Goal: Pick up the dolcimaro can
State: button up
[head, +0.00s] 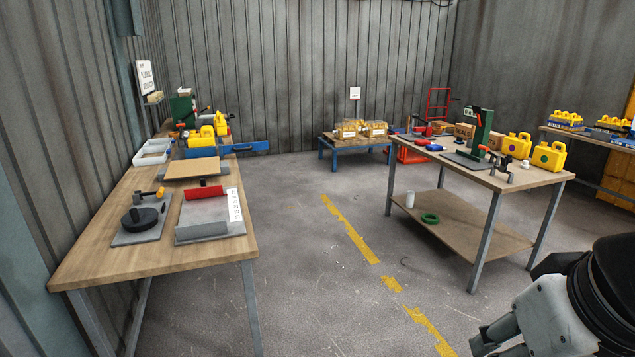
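Yellow jerry cans stand in several places, and no name on them is readable, so I cannot tell which is the dolcimaro can. A yellow can with a dark round label (549,156) stands at the near right corner of the right table, beside another yellow can (517,146). Two more, a yellow can (202,138) and a smaller-looking yellow can (220,124), stand at the back of the left bench. My gripper (487,343) shows only partly at the lower right, far from all the cans. Its fingertips are not clear.
The left bench (110,235) holds a press, a grey plate and trays. The right table (483,175) has a green stand (482,130) and a lower shelf. Boxed cans (566,119) sit on the far right table. Floor with yellow dashes (348,228) is clear between.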

aim_at(221, 126)
jog(key=i+z, duration=0.35)
jog(key=i, duration=1.75)
jog(key=i+j+u, duration=0.1)
jog(key=i+u, duration=0.3)
jog(key=i, duration=0.55)
jog(key=i+l+u, duration=0.2)
jog(key=i+u, duration=0.2)
jog(key=i, duration=0.55)
jog(key=i+j+u, duration=0.1)
jog(key=i+u, duration=0.3)
jog(key=i, duration=0.5)
jog(key=i+l+u, duration=0.2)
jog(key=i+u, duration=0.15)
jog(key=i, duration=0.5)
jog(key=i+j+z, duration=0.15)
jog(key=i+j, duration=0.5)
jog(key=i+z, duration=0.1)
jog(key=z, duration=1.6)
jog(key=i+l+u, duration=0.1)
jog(key=i, duration=0.3)
jog(key=i+l+u, duration=0.1)
jog(key=i+l, duration=0.2)
jog(key=i+j+u, duration=0.15)
jog(key=i+u, duration=0.5)
jog(key=u, duration=0.15)
jog(key=i+u, duration=0.4)
jog(key=i+l+u, duration=0.2)
jog(key=i, duration=0.9)
jog(key=j, duration=0.1)
